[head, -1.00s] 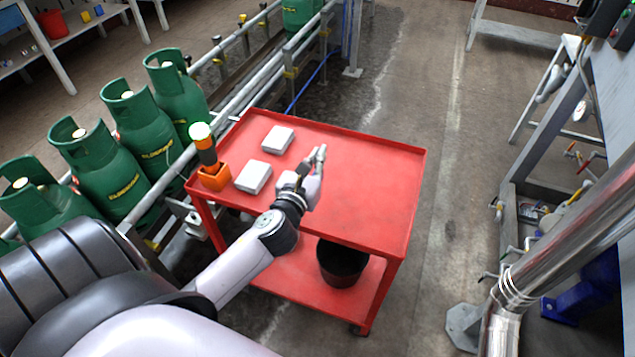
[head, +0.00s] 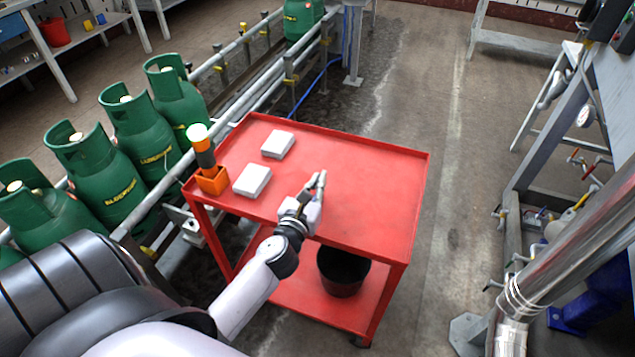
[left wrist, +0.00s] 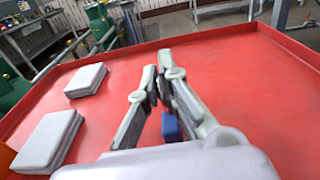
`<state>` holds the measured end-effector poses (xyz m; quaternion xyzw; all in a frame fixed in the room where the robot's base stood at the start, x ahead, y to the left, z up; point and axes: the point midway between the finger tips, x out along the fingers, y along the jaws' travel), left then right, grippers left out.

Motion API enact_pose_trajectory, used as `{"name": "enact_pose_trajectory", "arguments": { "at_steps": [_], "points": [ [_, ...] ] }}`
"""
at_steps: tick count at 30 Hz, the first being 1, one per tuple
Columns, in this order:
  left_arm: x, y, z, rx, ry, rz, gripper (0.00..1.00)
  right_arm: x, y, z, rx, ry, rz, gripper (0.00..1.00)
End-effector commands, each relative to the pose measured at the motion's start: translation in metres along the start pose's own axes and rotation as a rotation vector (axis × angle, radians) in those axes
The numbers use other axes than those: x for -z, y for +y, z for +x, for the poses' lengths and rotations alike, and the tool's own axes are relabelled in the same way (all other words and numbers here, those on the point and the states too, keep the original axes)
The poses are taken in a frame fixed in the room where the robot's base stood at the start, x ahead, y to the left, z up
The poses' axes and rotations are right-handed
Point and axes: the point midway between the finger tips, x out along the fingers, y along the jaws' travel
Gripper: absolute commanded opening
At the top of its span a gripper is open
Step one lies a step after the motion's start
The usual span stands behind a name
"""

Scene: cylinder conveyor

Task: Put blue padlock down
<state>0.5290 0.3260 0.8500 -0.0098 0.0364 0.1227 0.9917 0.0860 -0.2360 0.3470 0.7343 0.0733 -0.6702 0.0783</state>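The blue padlock (left wrist: 172,127) shows in the left wrist view as a small blue block between and below my left gripper's fingers. Most of it is hidden by the fingers and the gripper body, and it cannot be made out in the head view. My left gripper (head: 318,181) is over the front middle of the red cart top (head: 375,185). In the left wrist view its fingertips (left wrist: 160,76) are close together, with a narrow gap, and appear closed on the padlock. Whether the padlock touches the cart top cannot be told. My right gripper is not in view.
An orange holder with an orange-and-black tool (head: 212,180) stands at the left edge. The cart has a raised rim; its right half is clear. Green gas cylinders (head: 105,177) stand at left.

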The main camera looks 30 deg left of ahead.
Motion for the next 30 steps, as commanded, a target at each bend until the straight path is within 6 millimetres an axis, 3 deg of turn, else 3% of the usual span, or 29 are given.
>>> {"name": "enact_pose_trajectory", "arguments": {
  "at_steps": [9,20,30],
  "points": [
    [0.000,0.000,0.000,0.000,0.001,0.000,0.25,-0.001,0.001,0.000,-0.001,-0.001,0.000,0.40],
    [-0.003,0.000,-0.003,0.000,0.002,0.000,0.25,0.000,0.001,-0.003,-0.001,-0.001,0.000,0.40],
    [0.001,0.000,-0.069,-0.001,0.004,-0.002,0.25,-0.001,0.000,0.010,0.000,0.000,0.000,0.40]
  ]
}}
